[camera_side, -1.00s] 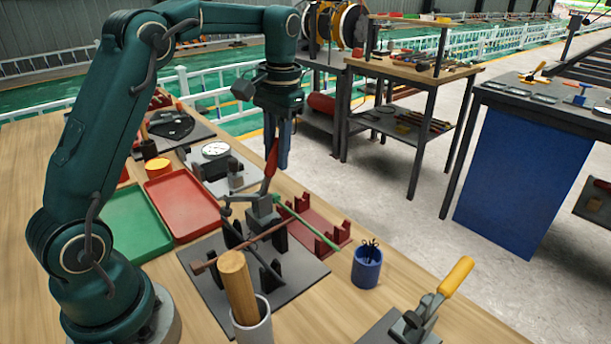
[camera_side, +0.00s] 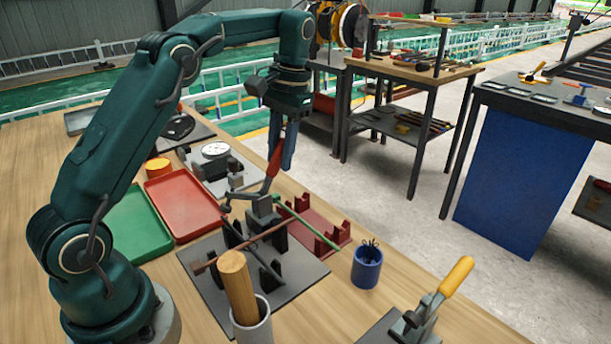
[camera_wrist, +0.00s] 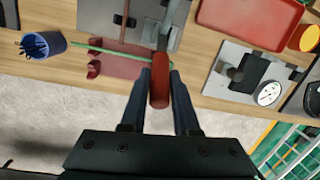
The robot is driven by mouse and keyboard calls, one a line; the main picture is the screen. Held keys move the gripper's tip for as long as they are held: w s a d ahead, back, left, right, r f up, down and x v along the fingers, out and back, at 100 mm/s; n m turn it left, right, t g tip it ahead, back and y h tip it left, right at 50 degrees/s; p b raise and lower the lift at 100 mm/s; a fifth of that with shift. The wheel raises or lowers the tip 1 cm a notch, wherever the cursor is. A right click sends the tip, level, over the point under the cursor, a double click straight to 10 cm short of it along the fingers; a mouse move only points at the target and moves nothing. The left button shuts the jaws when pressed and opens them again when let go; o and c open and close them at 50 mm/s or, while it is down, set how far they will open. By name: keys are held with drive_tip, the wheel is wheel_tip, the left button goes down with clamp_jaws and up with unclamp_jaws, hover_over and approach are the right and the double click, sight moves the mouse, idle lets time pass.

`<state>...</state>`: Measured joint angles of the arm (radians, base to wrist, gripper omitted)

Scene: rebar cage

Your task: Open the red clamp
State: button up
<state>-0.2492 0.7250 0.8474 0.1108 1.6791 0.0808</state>
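The red clamp stands on a dark plate, its red handle (camera_side: 273,164) rising from a grey body (camera_side: 263,208) and leaning up to the right. A rusty bar and a green bar cross near its foot. My gripper (camera_side: 288,168) is at the upper part of the handle in the side view. In the wrist view the handle (camera_wrist: 159,82) lies between the two fingers of my gripper (camera_wrist: 160,74), which are close against its sides. The clamp's lower parts are partly hidden behind the handle there.
A dark plate (camera_side: 305,272) carries black bar supports. A red bracket (camera_side: 328,232), a blue cup (camera_side: 367,267) and a yellow-handled clamp (camera_side: 430,305) stand to the right. A wooden-handled tool (camera_side: 238,285) rises from a white cup in front. Red (camera_side: 183,203) and green trays lie left.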

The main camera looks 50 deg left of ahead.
drive_tip(key=o, duration=0.3)
drive_tip(key=shift+s+r+t, duration=0.15)
drive_tip(key=shift+s+t, duration=0.05)
drive_tip(key=shift+t, duration=0.1)
